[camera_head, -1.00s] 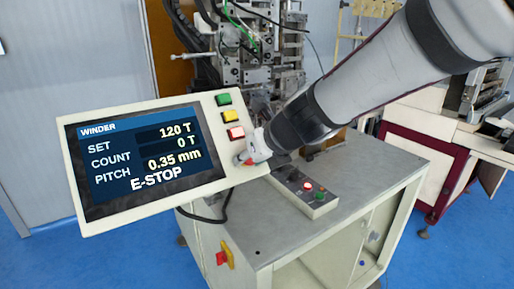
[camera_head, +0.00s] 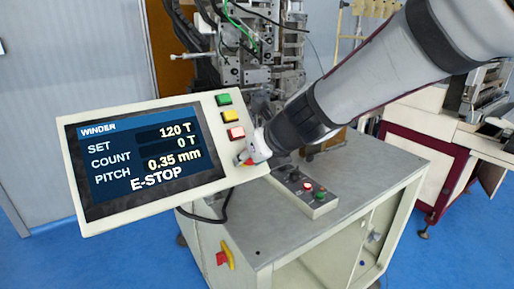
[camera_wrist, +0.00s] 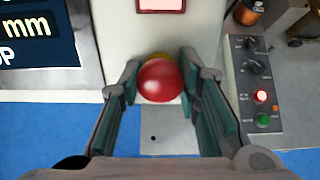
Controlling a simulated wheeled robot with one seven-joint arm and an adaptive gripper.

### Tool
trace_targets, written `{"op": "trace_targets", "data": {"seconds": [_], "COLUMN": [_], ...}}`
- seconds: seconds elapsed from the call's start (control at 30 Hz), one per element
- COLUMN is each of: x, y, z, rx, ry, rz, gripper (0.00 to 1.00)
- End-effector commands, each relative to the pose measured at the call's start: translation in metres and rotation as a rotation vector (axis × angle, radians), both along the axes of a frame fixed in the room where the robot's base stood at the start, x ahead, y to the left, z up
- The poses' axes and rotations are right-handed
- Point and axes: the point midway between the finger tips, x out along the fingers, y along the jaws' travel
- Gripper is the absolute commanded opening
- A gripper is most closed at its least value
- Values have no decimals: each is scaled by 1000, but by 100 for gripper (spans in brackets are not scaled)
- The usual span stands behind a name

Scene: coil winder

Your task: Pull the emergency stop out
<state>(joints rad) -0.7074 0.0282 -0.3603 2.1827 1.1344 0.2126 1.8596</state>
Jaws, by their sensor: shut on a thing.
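The emergency stop is a red mushroom button (camera_wrist: 160,81) with a yellow collar behind it, on the lower right of the cream control panel (camera_head: 196,203). In the wrist view it sits between the two fingers of my gripper (camera_wrist: 158,88), which is shut on it. In the head view my gripper (camera_head: 252,150) is at the panel's right edge and hides most of the button. The panel's screen (camera_head: 110,192) reads E-STOP, with SET 120 T, COUNT 0 T and PITCH 0.35 mm.
Green (camera_head: 223,99), yellow (camera_head: 231,116) and pale red (camera_head: 236,133) buttons are stacked just above. A small control box (camera_head: 318,209) with knobs and lit buttons lies on the grey bench (camera_head: 365,170). A red and yellow switch (camera_head: 225,256) is on the bench front. The winder mechanism (camera_head: 265,50) stands behind.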

Motion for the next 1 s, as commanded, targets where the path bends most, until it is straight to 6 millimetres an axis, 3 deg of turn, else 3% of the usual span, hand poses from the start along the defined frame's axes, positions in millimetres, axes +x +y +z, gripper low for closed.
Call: {"op": "trace_targets", "data": {"seconds": [0.53,0.57,0.6,0.87,1.0], "x": [-5,-5,-4,-4,-4], "y": [-4,-4,-4,-3,-3], "z": [5,4,4,4,4], "rx": [0,-1,0,-1,0], "ry": [1,0,1,1,0], "rz": [-1,-1,-1,0,0], "gripper": [0,38,47,99,100]}}
